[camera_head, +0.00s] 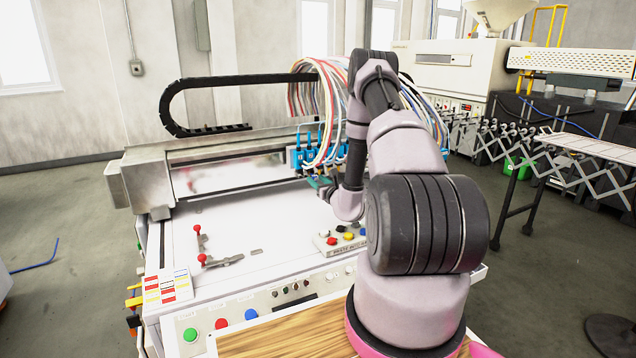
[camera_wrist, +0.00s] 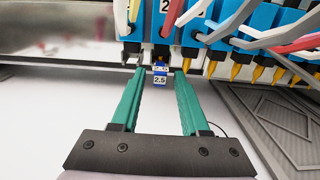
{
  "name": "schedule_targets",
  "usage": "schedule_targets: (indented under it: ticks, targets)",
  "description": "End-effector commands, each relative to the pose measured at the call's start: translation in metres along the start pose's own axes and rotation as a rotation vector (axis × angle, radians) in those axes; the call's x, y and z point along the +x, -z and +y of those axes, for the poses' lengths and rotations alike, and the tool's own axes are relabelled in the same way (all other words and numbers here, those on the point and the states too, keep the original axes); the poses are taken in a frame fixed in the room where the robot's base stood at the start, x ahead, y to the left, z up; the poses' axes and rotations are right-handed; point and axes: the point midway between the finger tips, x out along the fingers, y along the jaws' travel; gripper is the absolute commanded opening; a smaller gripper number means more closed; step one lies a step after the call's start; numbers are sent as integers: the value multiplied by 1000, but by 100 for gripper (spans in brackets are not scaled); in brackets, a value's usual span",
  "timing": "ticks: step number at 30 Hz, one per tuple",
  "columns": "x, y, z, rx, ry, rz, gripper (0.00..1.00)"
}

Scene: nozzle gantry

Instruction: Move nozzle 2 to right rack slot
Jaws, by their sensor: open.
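In the wrist view a small blue and white piece marked 2.5 (camera_wrist: 159,77), which looks like the nozzle, hangs under the black and blue head marked 2 (camera_wrist: 166,16). My gripper (camera_wrist: 158,82) is open. Its two green fingers stand left and right of the 2.5 piece, with a gap visible on both sides. In the head view my gripper (camera_head: 320,184) is small beside the row of blue heads (camera_head: 312,158), and the piece is not distinguishable there. I cannot identify the right rack slot in either view.
More blue heads with yellow tips (camera_wrist: 240,65) stand close on the right. A dark grey patterned panel (camera_wrist: 275,115) lies at the right. The white table (camera_head: 215,222) carries red-knobbed clamps (camera_head: 222,261), a button box (camera_head: 340,241) and a colour-labelled block (camera_head: 167,286). Its middle is clear.

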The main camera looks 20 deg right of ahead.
Motion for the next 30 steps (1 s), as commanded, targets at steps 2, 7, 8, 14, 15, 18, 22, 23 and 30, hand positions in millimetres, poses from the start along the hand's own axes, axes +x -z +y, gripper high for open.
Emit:
schedule_targets:
  ticks: [2, 7, 8, 14, 15, 18, 22, 23, 30]
  targets:
    - [0, 0, 0, 0, 0, 0, 37]
    - [0, 0, 0, 0, 0, 0, 0]
    - [0, 0, 0, 0, 0, 0, 0]
    - [0, -1, 0, 0, 0, 0, 0]
    - [0, -2, 0, 0, 0, 0, 0]
    - [0, -3, 0, 0, 0, 0, 0]
    - [0, -5, 0, 0, 0, 0, 0]
    - [0, -5, 0, 0, 0, 0, 0]
    - [-1, -4, 0, 0, 0, 0, 0]
